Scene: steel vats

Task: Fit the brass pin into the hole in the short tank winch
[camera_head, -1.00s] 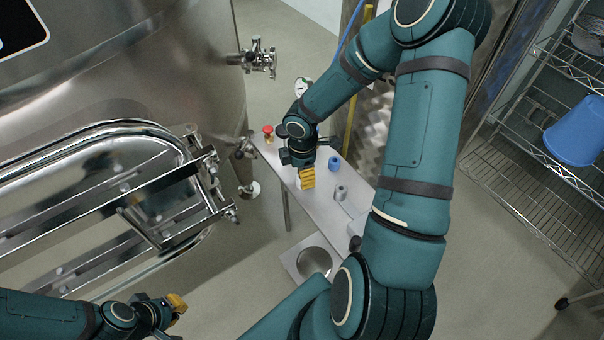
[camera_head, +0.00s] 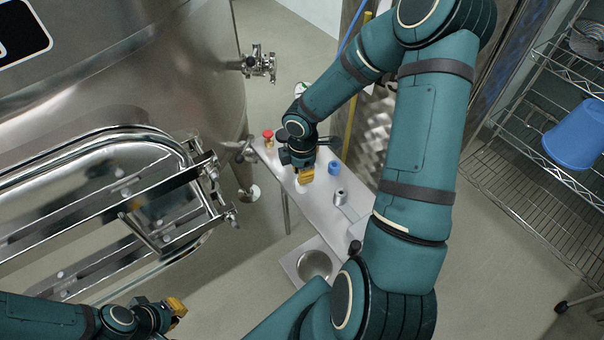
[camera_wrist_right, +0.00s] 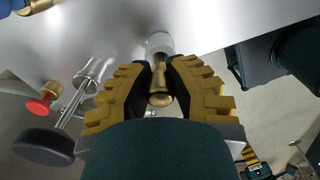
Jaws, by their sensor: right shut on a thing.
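My right gripper (camera_head: 306,176) is over the narrow steel table. In the right wrist view its yellow fingers (camera_wrist_right: 160,84) are shut on the brass pin (camera_wrist_right: 158,78). Just beyond the pin is a pale grey-white cylinder (camera_wrist_right: 160,43); I cannot tell whether the pin touches it. A grey cylinder (camera_head: 340,195) and a blue one (camera_head: 334,168) stand right of the gripper. Which item is the short tank winch is unclear, and its hole is not visible. My left gripper (camera_head: 176,307) is at the lower left, away from the table; its opening is unclear.
A red knob (camera_head: 267,134) is at the table's far left end; in the wrist view it lies near a metal cylinder with a rod (camera_wrist_right: 88,72) and a black disc (camera_wrist_right: 45,146). The large steel vat (camera_head: 120,90) stands left of the table. A wire rack (camera_head: 545,200) is at right.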

